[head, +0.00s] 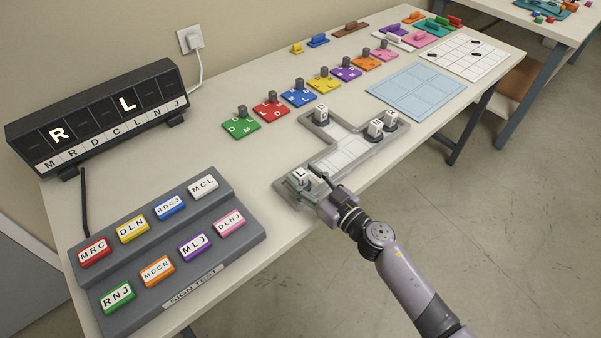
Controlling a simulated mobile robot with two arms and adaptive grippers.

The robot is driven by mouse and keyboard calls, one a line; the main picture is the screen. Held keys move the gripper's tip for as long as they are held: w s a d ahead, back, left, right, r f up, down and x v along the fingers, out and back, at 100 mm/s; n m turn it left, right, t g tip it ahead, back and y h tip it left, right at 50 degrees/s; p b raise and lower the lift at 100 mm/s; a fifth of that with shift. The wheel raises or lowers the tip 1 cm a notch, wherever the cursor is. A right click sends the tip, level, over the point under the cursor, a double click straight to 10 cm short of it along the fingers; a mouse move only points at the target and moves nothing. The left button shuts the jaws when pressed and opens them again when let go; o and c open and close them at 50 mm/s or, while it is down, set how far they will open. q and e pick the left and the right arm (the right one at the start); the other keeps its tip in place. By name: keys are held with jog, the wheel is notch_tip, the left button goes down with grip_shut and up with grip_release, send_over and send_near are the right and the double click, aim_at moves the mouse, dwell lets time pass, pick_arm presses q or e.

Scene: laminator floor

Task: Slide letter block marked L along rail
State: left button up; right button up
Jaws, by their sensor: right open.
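The white letter block marked L (299,174) sits at the near-left end of the grey rail (343,155). My right gripper (318,184) is open right beside the L block, at its right; I cannot tell whether a finger touches it. A block marked D (321,113) stands at the rail's far-left end. Two more white letter blocks, one in front (375,127) and one behind (390,117), stand at its right end. The rail's middle stretch is empty. My left gripper is not in view.
A black display (100,115) with lit R and L stands at the back left. A grey stepped panel (166,245) of coloured letter buttons is at the front left. Coloured plates with grey pegs line up behind the rail. A blue sheet (416,92) lies to the right.

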jog(key=v, duration=1)
jog(key=shift+o, duration=0.2)
dwell(0.8)
